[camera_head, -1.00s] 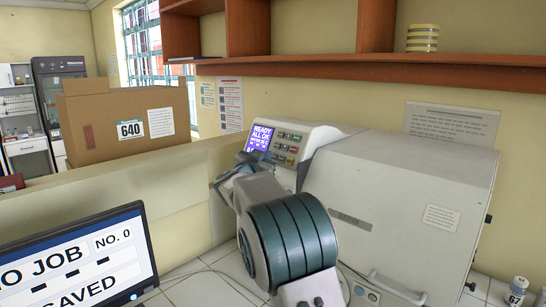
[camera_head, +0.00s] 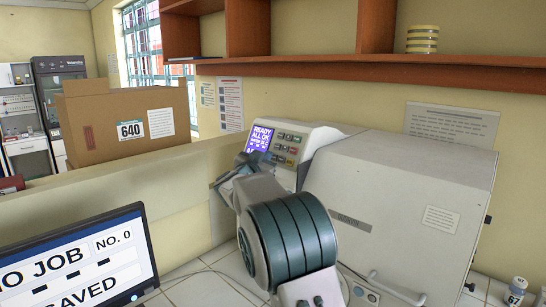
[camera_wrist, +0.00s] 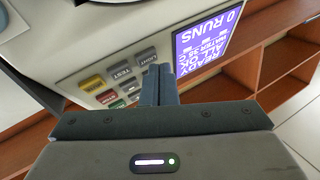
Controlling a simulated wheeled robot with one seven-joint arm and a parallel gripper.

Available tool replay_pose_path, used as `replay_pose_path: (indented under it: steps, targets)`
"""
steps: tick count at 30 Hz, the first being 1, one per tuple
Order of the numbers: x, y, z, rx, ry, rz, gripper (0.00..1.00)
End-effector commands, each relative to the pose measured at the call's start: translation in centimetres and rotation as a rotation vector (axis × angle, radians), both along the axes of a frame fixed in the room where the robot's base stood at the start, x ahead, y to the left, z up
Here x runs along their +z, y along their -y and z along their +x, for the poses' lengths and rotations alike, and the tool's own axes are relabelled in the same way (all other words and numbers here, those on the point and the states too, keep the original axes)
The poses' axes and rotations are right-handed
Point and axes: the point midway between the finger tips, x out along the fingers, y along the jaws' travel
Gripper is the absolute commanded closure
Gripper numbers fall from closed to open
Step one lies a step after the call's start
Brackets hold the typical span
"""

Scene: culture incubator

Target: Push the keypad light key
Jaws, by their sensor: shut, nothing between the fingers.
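The light key (camera_wrist: 147,57) is a grey key labelled LIGHT, at the end of the key row nearest the screen in the wrist view. My gripper (camera_wrist: 159,70) is shut and empty, its fingertips just beside the light key and partly over its edge. I cannot tell whether they touch it. The keypad (camera_head: 288,146) shows in the head view on the incubator's sloped panel, right of the lit screen (camera_head: 260,138). My gripper (camera_head: 242,160) is in front of the panel there, its tips small and partly hidden.
The test key (camera_wrist: 121,71) and a yellow key (camera_wrist: 93,82) lie in the same row, with red, green and grey keys beside them. The white incubator (camera_head: 400,200) stands on a tiled bench. A monitor (camera_head: 75,260) and a low partition (camera_head: 130,190) are at left.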

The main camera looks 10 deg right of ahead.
Motion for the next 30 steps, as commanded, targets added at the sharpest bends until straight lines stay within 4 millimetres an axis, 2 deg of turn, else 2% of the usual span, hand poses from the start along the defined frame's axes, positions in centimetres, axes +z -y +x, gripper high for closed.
replay_pose_path:
  steps: [13,30]
  targets:
    - [0.5,-0.7,-0.4,0.001,0.0,0.0,1.0]
    - [2.9,-4.6,-3.0,0.0,-0.001,0.001,1.0]
